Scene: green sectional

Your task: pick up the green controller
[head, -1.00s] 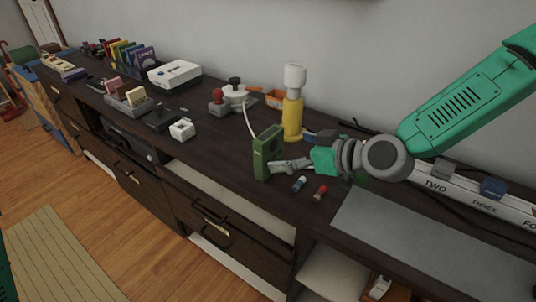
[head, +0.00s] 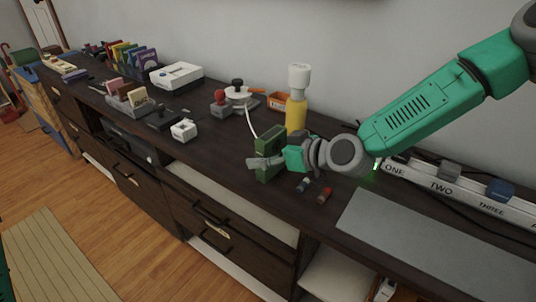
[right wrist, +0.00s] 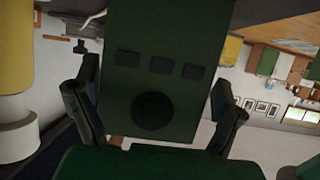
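The green controller (head: 268,139) stands upright on the dark sideboard top, near its front edge. In the right wrist view the controller (right wrist: 155,75) fills the middle, showing a row of three dark buttons and a round dark knob. My right gripper (head: 266,162) is at the controller, with one finger across its near side. In the right wrist view the right gripper (right wrist: 158,108) is open, with one finger beside each side edge. Firm contact on both sides cannot be made out. My left gripper is not in view.
A yellow bottle with a white top (head: 297,98) stands close behind the controller. A grey mat (head: 430,235) lies at right.

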